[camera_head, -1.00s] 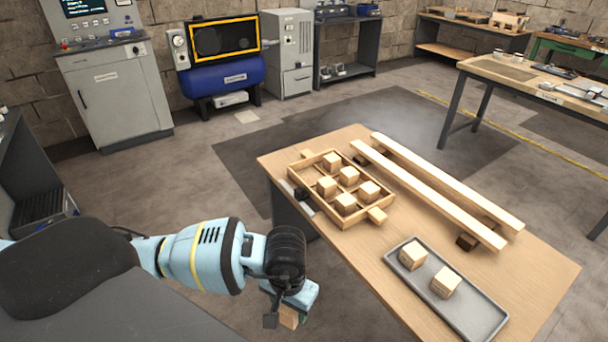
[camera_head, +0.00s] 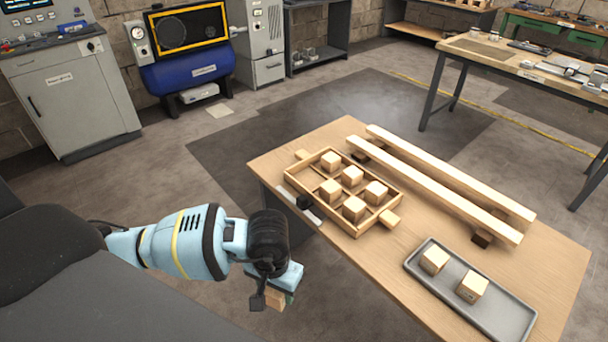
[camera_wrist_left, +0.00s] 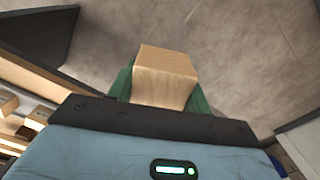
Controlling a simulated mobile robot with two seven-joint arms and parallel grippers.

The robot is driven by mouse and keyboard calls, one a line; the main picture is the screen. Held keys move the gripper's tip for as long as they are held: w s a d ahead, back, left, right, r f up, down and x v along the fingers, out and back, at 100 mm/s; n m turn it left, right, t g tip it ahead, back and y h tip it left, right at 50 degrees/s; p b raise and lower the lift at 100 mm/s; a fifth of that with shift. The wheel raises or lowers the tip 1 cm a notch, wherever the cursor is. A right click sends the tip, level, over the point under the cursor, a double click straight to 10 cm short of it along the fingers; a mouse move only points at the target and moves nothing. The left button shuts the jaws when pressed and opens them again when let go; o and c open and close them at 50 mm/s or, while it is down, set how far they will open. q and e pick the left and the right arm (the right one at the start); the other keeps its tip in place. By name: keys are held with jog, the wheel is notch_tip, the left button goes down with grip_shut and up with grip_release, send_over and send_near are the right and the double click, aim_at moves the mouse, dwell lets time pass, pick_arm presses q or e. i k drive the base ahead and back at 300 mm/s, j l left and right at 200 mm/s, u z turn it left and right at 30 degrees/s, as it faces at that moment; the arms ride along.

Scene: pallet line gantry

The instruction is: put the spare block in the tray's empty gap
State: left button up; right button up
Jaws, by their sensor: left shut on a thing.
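My left gripper (camera_head: 277,293) is shut on a wooden block (camera_head: 274,300), held low in front of the table's left edge, clear of the table. In the left wrist view the block (camera_wrist_left: 165,75) sits between green finger pads. The wooden tray (camera_head: 318,208) lies on the table, up and right of the gripper. It holds several blocks, such as one block (camera_head: 352,176) in the far row. The empty gap (camera_head: 308,176) is at its left corner. My right gripper is not in view.
A grey tray (camera_head: 511,314) with two blocks (camera_head: 435,261) (camera_head: 472,287) lies at the table's near right. Two long wooden rails (camera_head: 435,187) run behind the wooden tray. Bare tabletop (camera_head: 370,262) lies between the trays.

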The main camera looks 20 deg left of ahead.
aim_at(309, 180)
jog(key=i+j, duration=0.3)
jog(key=i+j+z, duration=0.1)
jog(key=i+j, duration=0.15)
jog(key=j, duration=0.25)
jog(key=i+j, duration=0.3)
jog(key=j, duration=0.15)
